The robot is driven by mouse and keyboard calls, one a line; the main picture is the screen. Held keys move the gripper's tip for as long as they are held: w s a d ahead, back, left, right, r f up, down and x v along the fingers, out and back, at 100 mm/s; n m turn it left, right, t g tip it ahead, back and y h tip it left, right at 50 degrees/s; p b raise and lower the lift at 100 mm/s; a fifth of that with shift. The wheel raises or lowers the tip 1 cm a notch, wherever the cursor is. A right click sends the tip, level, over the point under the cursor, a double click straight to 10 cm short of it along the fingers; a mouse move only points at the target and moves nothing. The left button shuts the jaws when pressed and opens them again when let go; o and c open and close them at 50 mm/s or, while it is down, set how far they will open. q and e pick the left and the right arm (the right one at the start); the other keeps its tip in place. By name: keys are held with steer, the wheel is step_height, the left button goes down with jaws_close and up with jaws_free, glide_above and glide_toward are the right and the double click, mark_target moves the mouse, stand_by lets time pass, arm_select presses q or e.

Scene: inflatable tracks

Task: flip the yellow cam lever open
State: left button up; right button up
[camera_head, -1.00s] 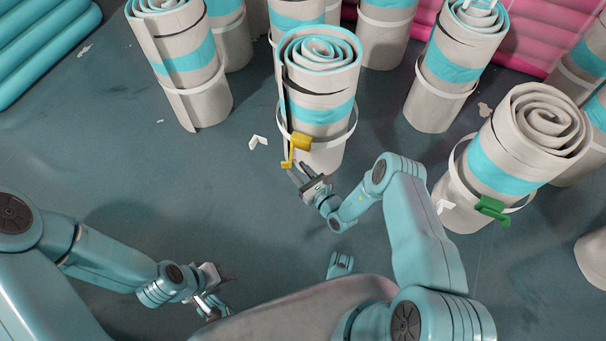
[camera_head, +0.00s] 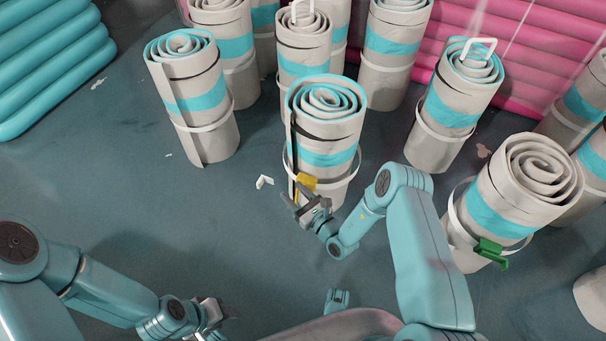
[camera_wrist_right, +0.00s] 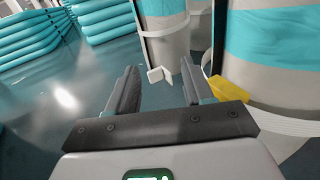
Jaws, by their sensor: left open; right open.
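The yellow cam lever (camera_head: 307,183) sits on the white strap (camera_head: 343,183) round the lower part of a rolled grey-and-teal mat (camera_head: 328,131). My right gripper (camera_head: 292,196) is open just in front of it and hides its lower part. In the right wrist view the yellow lever (camera_wrist_right: 229,90) shows to the right of the open right gripper (camera_wrist_right: 158,82), outside the right finger. Nothing is between the fingers; I cannot tell if the finger touches the lever. My left gripper (camera_head: 224,311) is open and empty at the lower left, away from the lever.
A roll with a green lever (camera_head: 490,250) stands at the right. Several other rolls stand behind, with teal (camera_head: 50,60) and pink (camera_head: 520,50) inflatables at the back. A small white piece (camera_head: 264,182) lies on the floor.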

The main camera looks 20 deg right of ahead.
step_height(320, 180, up, 9)
steer(key=s+d+h+p, duration=0.1)
steer(key=d+p, duration=0.1)
steer(key=p, duration=0.1)
steer(key=shift+d+m, duration=0.2)
steer(key=shift+m, duration=0.2)
steer(key=shift+d+f, duration=0.15)
